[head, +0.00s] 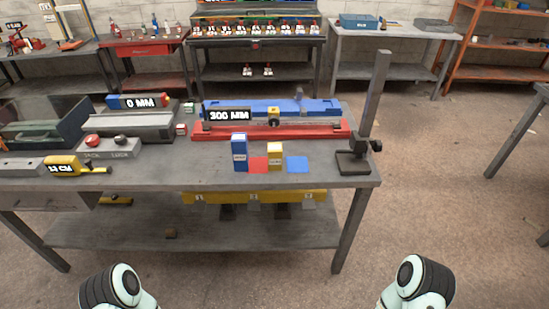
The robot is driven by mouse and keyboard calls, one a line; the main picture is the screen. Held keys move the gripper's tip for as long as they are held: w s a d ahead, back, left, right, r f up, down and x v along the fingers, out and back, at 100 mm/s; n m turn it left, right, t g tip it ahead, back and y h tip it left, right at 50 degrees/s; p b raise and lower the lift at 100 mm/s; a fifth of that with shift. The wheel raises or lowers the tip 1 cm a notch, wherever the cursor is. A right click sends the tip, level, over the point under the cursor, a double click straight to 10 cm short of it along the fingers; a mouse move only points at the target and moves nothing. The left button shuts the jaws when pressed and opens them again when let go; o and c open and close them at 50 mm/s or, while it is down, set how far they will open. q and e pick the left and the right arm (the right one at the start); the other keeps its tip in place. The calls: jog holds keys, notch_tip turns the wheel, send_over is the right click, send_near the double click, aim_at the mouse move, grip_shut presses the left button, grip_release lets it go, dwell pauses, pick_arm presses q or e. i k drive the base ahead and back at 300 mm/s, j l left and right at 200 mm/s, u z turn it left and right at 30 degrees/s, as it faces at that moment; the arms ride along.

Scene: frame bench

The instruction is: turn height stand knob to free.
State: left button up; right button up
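The height stand (376,95) is a dark grey upright post on a flat base (353,162), at the right end of the near workbench in the head view. A small black knob (376,145) sticks out to the right, low on the post. Its lock setting is too small to tell. Only rounded pale-green and black parts of my arms show at the bottom edge, left and right. Neither of my grippers can be seen, and both arms are well short of the bench.
The workbench (215,178) holds a red rail (300,131), a blue one behind it (240,105), a blue block (239,152), a yellow block (275,154) and a yellow tape measure (66,164). Floor right of the bench is clear. Another table edge (518,130) stands far right.

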aim_at(377, 146)
jog(key=l+u, duration=0.1)
jog(key=l, duration=0.55)
jog(key=l+u, duration=0.1)
jog(key=l, duration=0.5)
jog(key=k+l+u, duration=0.1)
jog(key=l, duration=0.55)
jog(key=l+u, duration=0.1)
jog(key=l, duration=0.5)
jog(key=k+l+u, duration=0.1)
jog(key=l, duration=0.55)
